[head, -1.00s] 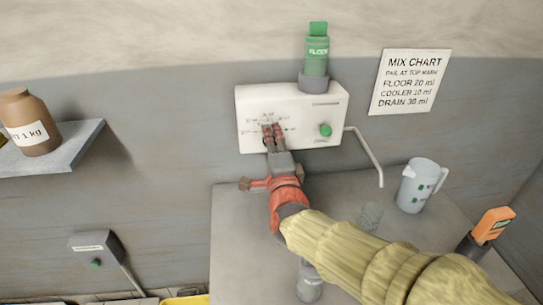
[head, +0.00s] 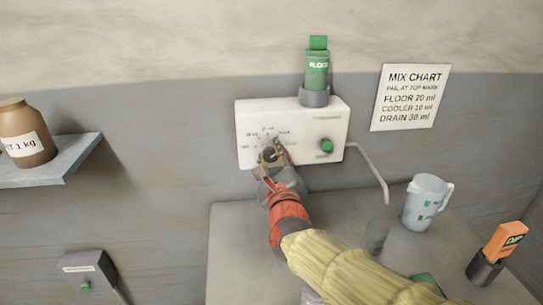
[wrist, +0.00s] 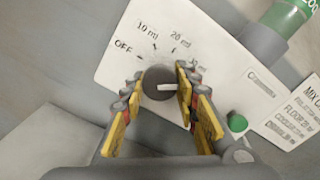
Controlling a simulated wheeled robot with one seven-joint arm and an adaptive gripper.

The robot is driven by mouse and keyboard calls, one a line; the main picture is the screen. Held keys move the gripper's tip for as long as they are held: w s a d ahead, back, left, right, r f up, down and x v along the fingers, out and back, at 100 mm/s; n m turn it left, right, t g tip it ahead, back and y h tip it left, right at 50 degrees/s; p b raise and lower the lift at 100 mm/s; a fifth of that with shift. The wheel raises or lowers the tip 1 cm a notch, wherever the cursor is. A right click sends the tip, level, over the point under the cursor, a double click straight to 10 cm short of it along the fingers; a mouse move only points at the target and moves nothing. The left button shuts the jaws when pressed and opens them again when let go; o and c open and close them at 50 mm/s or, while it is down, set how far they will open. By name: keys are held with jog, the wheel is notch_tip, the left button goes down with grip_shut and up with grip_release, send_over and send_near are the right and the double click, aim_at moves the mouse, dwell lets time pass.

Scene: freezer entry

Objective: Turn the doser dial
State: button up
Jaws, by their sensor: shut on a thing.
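The doser (head: 312,132) is a white box on the wall. Its dial (head: 269,155) is a round dark grey knob on the left of the front face. In the wrist view the dial (wrist: 158,82) bears a white mark toward its right side, near the right finger. Labels OFF, 10 ml, 20 ml and a partly covered one, probably 30 ml, fan above it. My gripper (wrist: 160,90) is shut on the dial, with one yellow-padded finger on each side. In the head view my gripper (head: 271,165) reaches it from below.
A green FLOOR bottle (head: 316,70) stands on the doser. A green button (head: 327,146) and a bent pipe (head: 372,172) are at its right. A mix chart (head: 410,97) hangs at right.

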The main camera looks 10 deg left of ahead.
jog(key=m, duration=0.7)
jog(key=shift+a+f, duration=0.1)
jog(key=shift+f, duration=0.05)
dwell(0.6)
jog(key=o, duration=1.2)
jog(key=shift+c, duration=0.2)
jog(key=v, duration=1.2)
